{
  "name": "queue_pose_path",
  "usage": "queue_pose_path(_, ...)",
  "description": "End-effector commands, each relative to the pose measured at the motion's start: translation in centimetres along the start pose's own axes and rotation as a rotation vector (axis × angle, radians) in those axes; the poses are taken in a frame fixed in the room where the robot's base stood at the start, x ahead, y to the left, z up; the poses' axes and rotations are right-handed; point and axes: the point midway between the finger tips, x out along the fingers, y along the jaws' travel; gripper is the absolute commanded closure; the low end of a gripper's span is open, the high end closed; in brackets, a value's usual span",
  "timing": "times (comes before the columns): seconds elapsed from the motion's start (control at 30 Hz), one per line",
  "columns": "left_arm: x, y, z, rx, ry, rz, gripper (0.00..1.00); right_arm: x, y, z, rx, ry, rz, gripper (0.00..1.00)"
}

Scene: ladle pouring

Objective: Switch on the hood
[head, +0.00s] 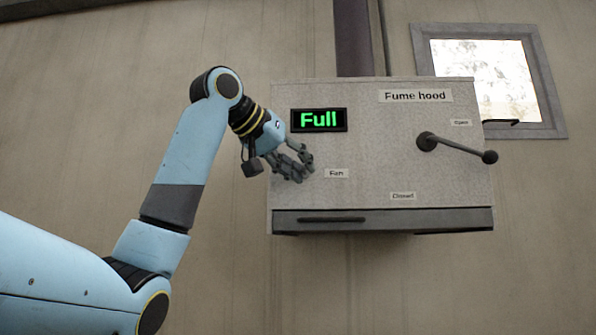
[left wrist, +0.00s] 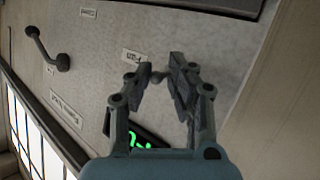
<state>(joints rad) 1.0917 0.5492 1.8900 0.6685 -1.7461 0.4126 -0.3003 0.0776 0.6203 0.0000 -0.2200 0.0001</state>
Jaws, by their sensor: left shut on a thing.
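The fume hood (head: 385,180) is a pale grey speckled box on the wall. Its black display (head: 319,120) reads "Full" in green. My left gripper (head: 305,166) is at the hood's front, below the display and left of the "Fan" label (head: 336,173). In the left wrist view, the gripper (left wrist: 161,68) is shut on a small dark fan knob (left wrist: 158,77) beside that label. The fingers hide most of the knob. A dark lever (head: 458,149) with a ball end sits at the right of the front, pointing right and slightly down. My right gripper is not in view.
Labels reading "Fume hood" (head: 416,96), "Open" (head: 461,122) and "Closed" (head: 403,196) are on the front. A dark duct (head: 353,40) rises above the hood. A framed window (head: 485,75) is at upper right. The space below the hood is clear.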

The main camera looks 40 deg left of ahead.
Motion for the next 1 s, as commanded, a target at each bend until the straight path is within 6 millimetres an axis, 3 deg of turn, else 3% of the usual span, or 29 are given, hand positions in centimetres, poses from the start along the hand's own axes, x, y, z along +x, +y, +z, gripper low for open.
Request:
queue_pose_path(0.37,-0.17,0.31,-0.85,-0.093,-0.131,0.011,1.0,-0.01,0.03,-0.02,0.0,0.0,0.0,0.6)
queue_pose_path(0.9,-0.19,0.31,-1.03,-0.107,-0.147,0.012,1.0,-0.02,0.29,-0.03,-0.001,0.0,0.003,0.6)
queue_pose_path(0.93,-0.19,0.31,-1.04,-0.107,-0.146,0.012,0.78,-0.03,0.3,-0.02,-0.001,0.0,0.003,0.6)
queue_pose_path(1.0,-0.19,0.29,-1.01,-0.107,-0.147,0.011,0.69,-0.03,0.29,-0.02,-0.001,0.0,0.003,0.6)
